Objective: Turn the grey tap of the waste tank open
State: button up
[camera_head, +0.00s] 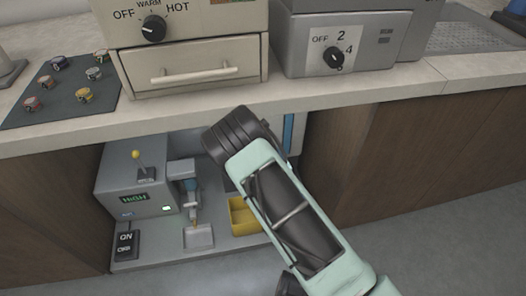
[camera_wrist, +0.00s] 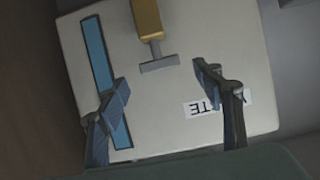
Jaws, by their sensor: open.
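The waste tank (camera_wrist: 170,120) is a pale box that fills most of the wrist view, with a blue strip (camera_wrist: 103,60) and a partly covered label (camera_wrist: 218,105). Its brass spout (camera_wrist: 147,20) comes in from the top, with the grey tap (camera_wrist: 160,64), a T-shaped handle, at its lower end. My gripper (camera_wrist: 163,82) is open and empty. Its fingers stand apart on either side below the tap, and I see no contact with it. In the head view my arm hides the tap and the gripper; a bit of the tank (camera_head: 276,128) shows behind it.
The tank stands in a recess under the worktop (camera_head: 400,93). Left of my arm are a grey machine (camera_head: 115,190) with a yellow-knobbed lever, an ON/OFF switch (camera_head: 126,244) and a yellow bin (camera_head: 240,212). Wooden cabinet panels (camera_head: 430,150) flank the recess.

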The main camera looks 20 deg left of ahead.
jog(key=shift+b+x, duration=0.6)
jog(key=shift+x, duration=1.75)
jog(key=c, duration=1.2)
jog(key=shift+o, duration=0.2)
jog(key=shift+d, duration=0.1)
